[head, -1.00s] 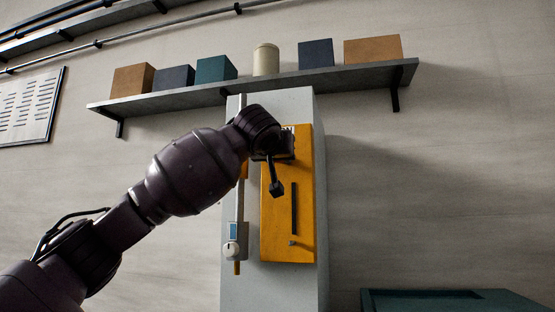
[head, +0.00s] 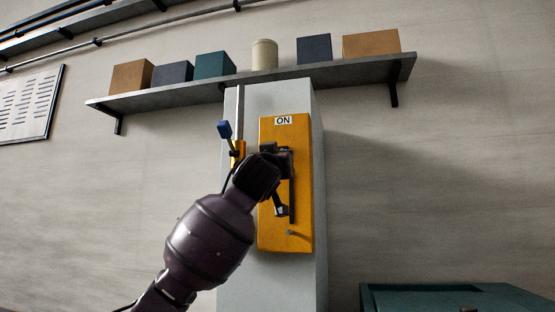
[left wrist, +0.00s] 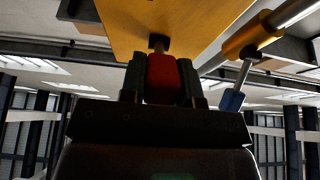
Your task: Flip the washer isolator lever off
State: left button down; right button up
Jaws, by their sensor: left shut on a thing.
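The isolator is a yellow panel (head: 303,180) on a pale grey column, with an "ON" label (head: 283,120) at its top and a dark vertical slot (head: 293,208). The lever has a red handle (left wrist: 163,75), seen in the left wrist view against the yellow panel (left wrist: 185,22). My left gripper (head: 284,160) is in front of the upper-middle part of the panel, below the label. In the left wrist view my left gripper (left wrist: 163,88) has a finger on each side of the red handle and is shut on it. In the head view my gripper hides the handle. My right gripper is not in view.
A blue-tipped lever (head: 224,130) on a yellow fitting (head: 238,153) stands just left of the panel, close to my gripper. A shelf (head: 260,86) with boxes and a canister runs above. A dark green case (head: 450,300) is at lower right. The wall right of the column is clear.

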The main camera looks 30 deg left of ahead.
pick_arm(q)
jog(key=shift+f, duration=0.1)
dwell(0.3)
jog(key=c, duration=0.8)
grip_release()
jog(key=shift+a, duration=0.1)
jog(key=shift+c, duration=0.2)
jog(key=v, duration=1)
jog(key=shift+s+f+b, duration=0.2)
jog(key=shift+s+b, duration=0.1)
